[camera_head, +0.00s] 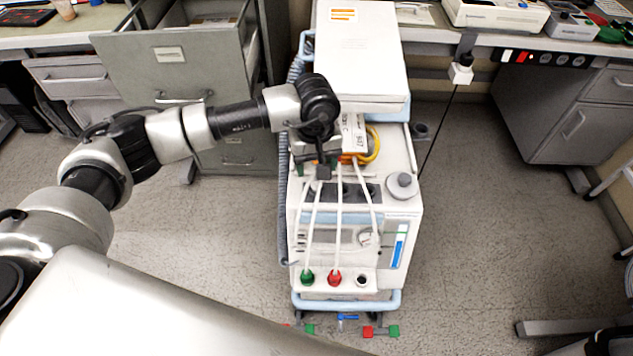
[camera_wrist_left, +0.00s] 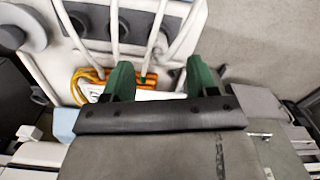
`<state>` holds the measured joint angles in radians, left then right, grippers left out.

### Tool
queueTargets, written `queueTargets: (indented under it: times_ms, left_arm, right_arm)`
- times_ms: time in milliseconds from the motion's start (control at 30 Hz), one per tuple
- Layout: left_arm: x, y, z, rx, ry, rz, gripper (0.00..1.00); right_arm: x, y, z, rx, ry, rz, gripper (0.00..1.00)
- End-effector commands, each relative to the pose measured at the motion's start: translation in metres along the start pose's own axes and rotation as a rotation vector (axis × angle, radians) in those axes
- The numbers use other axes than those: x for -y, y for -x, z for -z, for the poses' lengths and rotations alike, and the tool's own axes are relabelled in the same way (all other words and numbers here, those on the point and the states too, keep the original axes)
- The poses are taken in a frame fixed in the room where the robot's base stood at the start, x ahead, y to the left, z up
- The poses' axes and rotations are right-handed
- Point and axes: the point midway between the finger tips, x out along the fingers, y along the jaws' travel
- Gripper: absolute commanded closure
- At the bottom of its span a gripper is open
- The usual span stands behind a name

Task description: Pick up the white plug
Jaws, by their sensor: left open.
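A white block-shaped plug (camera_head: 461,73) hangs at the bench edge at upper right, with a thin dark cord running down from it. My left gripper (camera_head: 323,170) is far to its left, above the middle of the medical cart (camera_head: 402,160). In the left wrist view its two green fingers (camera_wrist_left: 158,72) are apart, with nothing clearly held between them. White cables (camera_head: 339,215) pass just beyond the fingertips. Orange connectors (camera_wrist_left: 147,83) and a white label lie behind the fingers. The white plug does not clearly show in the wrist view. My right gripper is out of view.
Green (camera_head: 307,277) and red (camera_head: 334,278) connectors sit at the cart's lower front, beside a dark round socket (camera_head: 362,280). A power strip (camera_head: 540,58) runs along the right bench. An open drawer (camera_head: 165,60) stands at left. The floor right of the cart is clear.

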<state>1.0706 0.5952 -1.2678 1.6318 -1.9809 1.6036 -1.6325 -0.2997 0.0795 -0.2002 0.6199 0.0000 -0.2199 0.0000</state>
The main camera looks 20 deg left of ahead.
Motion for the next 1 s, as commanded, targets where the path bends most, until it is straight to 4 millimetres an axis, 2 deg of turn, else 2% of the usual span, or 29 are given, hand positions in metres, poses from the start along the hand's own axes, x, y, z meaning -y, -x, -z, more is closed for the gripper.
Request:
queueTargets:
  times_ms: [267, 500, 800, 833, 1000]
  left_arm:
    - [-0.002, -0.024, 0.001, 0.005, 0.001, 0.0, 0.42]
    - [-0.004, -0.059, 0.006, 0.005, 0.0, -0.001, 0.42]
    - [-0.004, -0.065, 0.006, 0.002, 0.0, -0.004, 0.42]
    - [-0.004, -0.065, 0.006, 0.002, 0.0, -0.004, 0.43]
    - [-0.004, -0.065, 0.006, 0.002, 0.0, -0.004, 0.7]
  right_arm:
    - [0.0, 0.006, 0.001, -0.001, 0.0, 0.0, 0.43]
    - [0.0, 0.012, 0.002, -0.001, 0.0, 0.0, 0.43]
    - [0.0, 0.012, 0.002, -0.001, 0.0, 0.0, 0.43]
    - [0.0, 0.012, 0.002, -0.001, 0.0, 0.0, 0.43]
    - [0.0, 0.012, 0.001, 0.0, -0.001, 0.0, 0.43]
